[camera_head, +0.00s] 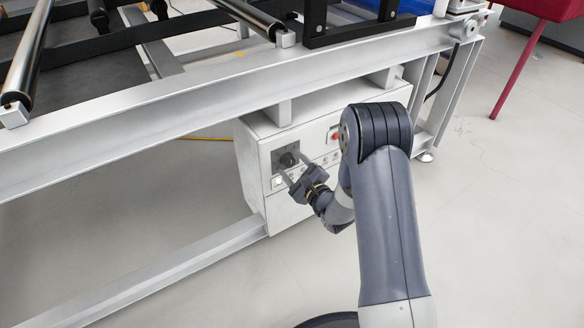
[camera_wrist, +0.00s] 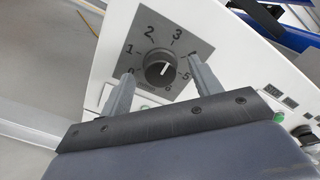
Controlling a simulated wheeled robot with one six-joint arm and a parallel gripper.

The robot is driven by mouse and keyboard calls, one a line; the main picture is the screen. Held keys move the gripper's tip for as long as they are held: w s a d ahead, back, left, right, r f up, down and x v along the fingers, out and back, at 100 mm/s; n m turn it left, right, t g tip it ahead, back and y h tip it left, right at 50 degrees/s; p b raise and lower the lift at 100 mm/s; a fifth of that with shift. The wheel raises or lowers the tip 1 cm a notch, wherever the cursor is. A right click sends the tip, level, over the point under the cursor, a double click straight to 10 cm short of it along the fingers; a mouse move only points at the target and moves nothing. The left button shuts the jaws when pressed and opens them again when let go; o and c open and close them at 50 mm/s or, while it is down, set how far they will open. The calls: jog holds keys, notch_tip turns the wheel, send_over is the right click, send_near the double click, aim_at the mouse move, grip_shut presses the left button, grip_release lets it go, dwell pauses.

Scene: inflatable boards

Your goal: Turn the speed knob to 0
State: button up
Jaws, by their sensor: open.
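The speed knob (camera_wrist: 158,72) is a round black knob on a square grey dial plate (camera_wrist: 190,42) with printed numbers. In the wrist view a pale mark shows on its face; I cannot tell surely which number it points to. The knob also shows in the head view (camera_head: 288,159), on the front of a white control box (camera_head: 252,178). My gripper (camera_head: 292,165) is open in front of the dial. In the wrist view its fingertips (camera_wrist: 160,67) are on either side of the knob, with visible gaps. The left finger partly covers the 0, and the right finger is near the 4.
A red button (camera_head: 334,135) and smaller buttons are to the right of the dial on the box. The box hangs under a grey metal frame (camera_head: 150,103) with rollers. A lower rail (camera_head: 170,270) runs to the left. Open floor lies in front.

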jog(key=shift+w+a, duration=0.3)
jog(key=shift+w, duration=0.1)
jog(key=c, duration=1)
jog(key=shift+o, duration=0.2)
